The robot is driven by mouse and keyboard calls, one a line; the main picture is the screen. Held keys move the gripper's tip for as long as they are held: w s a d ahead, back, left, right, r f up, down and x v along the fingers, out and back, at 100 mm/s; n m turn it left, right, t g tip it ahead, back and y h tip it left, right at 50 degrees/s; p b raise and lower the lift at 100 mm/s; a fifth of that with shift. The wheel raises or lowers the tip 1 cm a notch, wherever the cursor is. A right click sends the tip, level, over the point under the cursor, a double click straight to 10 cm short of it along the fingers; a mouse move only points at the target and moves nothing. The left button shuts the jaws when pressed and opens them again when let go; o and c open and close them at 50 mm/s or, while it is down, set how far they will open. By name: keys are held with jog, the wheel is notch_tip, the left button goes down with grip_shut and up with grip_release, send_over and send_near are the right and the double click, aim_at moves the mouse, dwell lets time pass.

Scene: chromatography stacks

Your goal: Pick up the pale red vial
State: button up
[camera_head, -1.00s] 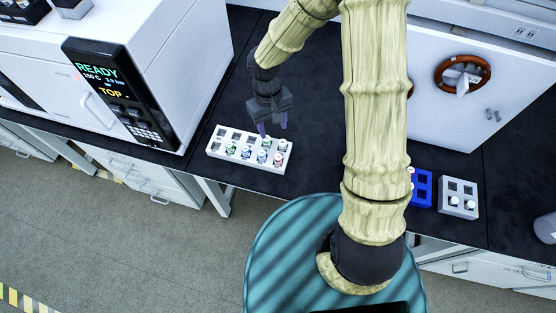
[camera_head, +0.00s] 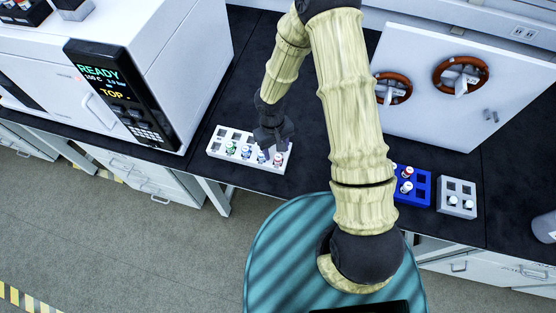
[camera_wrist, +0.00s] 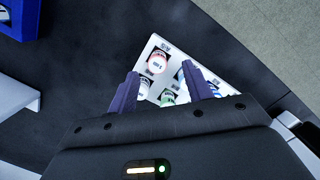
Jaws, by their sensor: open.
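The white vial rack (camera_head: 216,150) stands on the dark bench and holds several white-capped vials. A vial with a pale red body (camera_head: 277,159) sits upright at the rack's front right. In the wrist view, a white-capped vial with a reddish rim (camera_wrist: 157,62) stands in the rack (camera_wrist: 202,45), probably the same one. My gripper (camera_head: 272,150) is low over the rack's right half, and hides part of it. In the wrist view my gripper (camera_wrist: 161,72) is open and empty, its purple fingers spread with the reddish vial near the gap between their tips.
In the same rack are a green vial (camera_head: 231,149) and a blue vial (camera_head: 246,152), close to the gripper. A blue rack (camera_head: 422,188) and a grey rack (camera_head: 456,186) stand to the right. A white instrument (camera_head: 190,70) stands left. Bench between the racks is mostly clear.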

aim_at(278, 156)
jog(key=shift+s+d+f+p, duration=0.15)
jog(key=shift+f+p, duration=0.15)
jog(key=shift+f, duration=1)
jog(key=shift+d+f+p, duration=0.15)
jog(key=shift+f+p, duration=0.15)
jog(key=shift+f, duration=0.95)
jog(key=c, duration=1.1)
